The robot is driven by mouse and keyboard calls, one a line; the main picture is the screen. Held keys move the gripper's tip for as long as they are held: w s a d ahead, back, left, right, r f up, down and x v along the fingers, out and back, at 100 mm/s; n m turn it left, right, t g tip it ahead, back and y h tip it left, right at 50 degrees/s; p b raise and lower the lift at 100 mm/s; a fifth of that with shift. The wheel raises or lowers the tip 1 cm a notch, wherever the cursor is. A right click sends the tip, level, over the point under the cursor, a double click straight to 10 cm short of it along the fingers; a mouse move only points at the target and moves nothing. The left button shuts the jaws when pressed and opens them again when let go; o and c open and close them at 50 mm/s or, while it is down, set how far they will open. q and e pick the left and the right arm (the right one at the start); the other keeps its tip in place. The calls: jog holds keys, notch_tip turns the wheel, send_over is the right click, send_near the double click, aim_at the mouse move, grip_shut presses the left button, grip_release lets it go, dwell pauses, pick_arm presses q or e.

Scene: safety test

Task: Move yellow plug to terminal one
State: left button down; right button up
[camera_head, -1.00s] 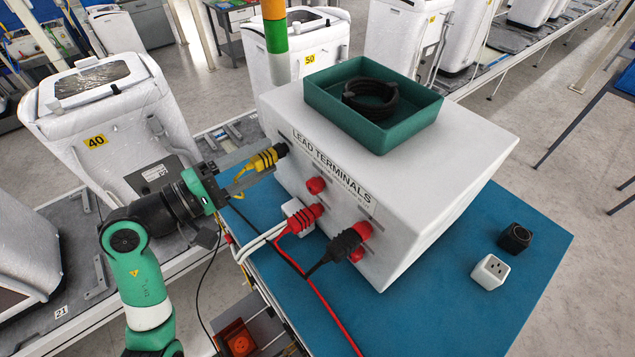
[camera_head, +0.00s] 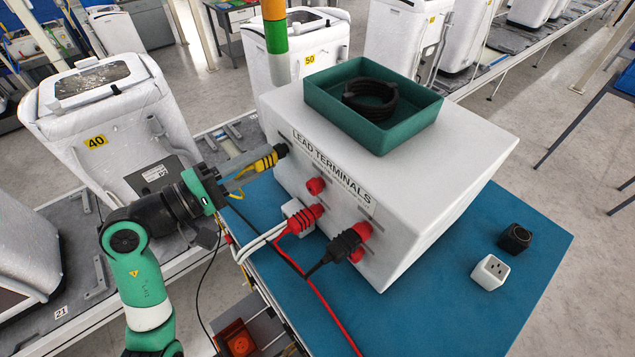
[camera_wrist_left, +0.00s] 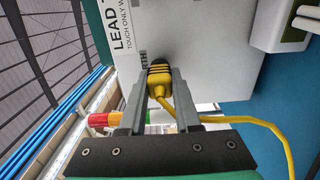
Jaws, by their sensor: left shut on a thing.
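The yellow plug (camera_head: 268,160) is at the upper left of the white LEAD TERMINALS box's (camera_head: 430,185) front face. Its black end touches or nearly touches the face; I cannot tell how deep it sits. My left gripper (camera_head: 262,163) is shut on the plug, with one finger on each side. In the left wrist view the plug (camera_wrist_left: 158,80) is between the fingertips, facing the box, and its yellow cable bends away to the right. A red terminal (camera_head: 315,186) on the face is bare. Terminal numbers are not legible. My right gripper is not in view.
A red plug (camera_head: 305,219) and a black plug (camera_head: 338,247) are lower on the box face, with cables hanging close by. A green tray (camera_head: 330,112) with coiled black cable is on top. White (camera_head: 490,272) and black (camera_head: 515,238) sockets stand on the blue mat (camera_head: 440,310).

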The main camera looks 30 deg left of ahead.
aim_at(253, 165)
pick_arm(q)
jog(key=shift+s, duration=0.15)
dwell(0.7)
jog(key=shift+v, duration=2.9)
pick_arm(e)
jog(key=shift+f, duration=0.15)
